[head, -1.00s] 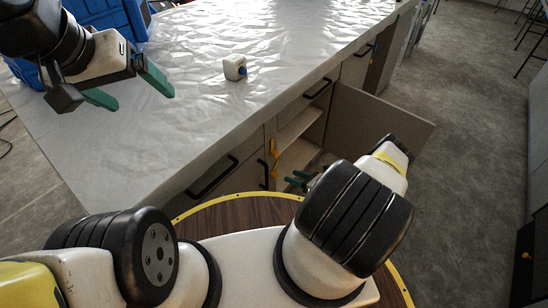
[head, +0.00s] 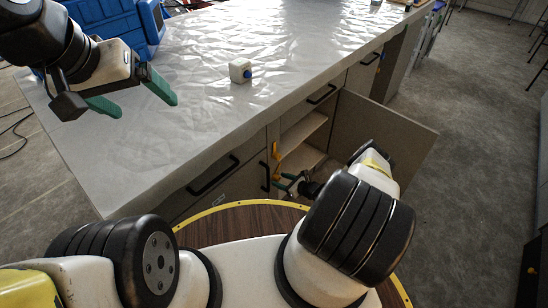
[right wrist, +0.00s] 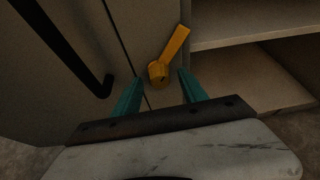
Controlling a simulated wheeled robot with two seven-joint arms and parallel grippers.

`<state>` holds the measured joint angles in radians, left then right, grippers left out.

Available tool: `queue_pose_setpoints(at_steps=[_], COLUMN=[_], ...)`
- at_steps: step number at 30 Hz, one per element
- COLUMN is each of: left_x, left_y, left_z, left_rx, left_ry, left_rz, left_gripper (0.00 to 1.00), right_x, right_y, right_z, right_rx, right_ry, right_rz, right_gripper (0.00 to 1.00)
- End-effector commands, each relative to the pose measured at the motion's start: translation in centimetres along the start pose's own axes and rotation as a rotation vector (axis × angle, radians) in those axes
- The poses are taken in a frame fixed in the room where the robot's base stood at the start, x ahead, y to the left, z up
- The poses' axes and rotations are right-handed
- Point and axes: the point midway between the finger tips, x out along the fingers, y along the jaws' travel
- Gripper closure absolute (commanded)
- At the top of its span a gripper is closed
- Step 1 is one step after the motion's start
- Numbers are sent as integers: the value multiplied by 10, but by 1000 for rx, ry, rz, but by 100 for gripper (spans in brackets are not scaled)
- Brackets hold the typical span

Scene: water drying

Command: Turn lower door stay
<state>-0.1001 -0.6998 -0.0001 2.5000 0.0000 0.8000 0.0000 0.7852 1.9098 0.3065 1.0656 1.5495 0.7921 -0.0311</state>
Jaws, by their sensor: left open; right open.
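The lower door stay (head: 277,178) is a small yellow-orange turn piece on the cabinet front, beside the open compartment. A second yellow stay (head: 277,151) sits above it. In the right wrist view one orange stay (right wrist: 171,56) has a round hub and an arm tilted up and to the right. My right gripper (head: 286,181) is open at the lower stay. In the right wrist view its green fingers (right wrist: 158,84) lie on either side of the hub, with nothing gripped; contact cannot be told. My left gripper (head: 145,100) is open and empty above the counter.
The cabinet door (head: 385,130) stands open to the right of the shelves (head: 303,130). A black handle (right wrist: 70,48) is left of the stay.

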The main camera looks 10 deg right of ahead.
Motion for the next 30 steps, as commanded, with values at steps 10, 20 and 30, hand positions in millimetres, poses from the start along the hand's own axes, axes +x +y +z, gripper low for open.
queue_pose_setpoints(at_steps=[10,20,30], left_x=[0,0,0], left_y=[0,0,0], left_z=[0,0,0], left_rx=[0,0,0], left_ry=[0,0,0], left_rz=[0,0,0], left_gripper=[11,11,11], right_x=[2,1,1], right_y=[0,0,0], right_z=[0,0,0], right_rx=[0,0,0], right_ry=[0,0,0], right_rz=[1,1,1], right_gripper=[66,100,100])
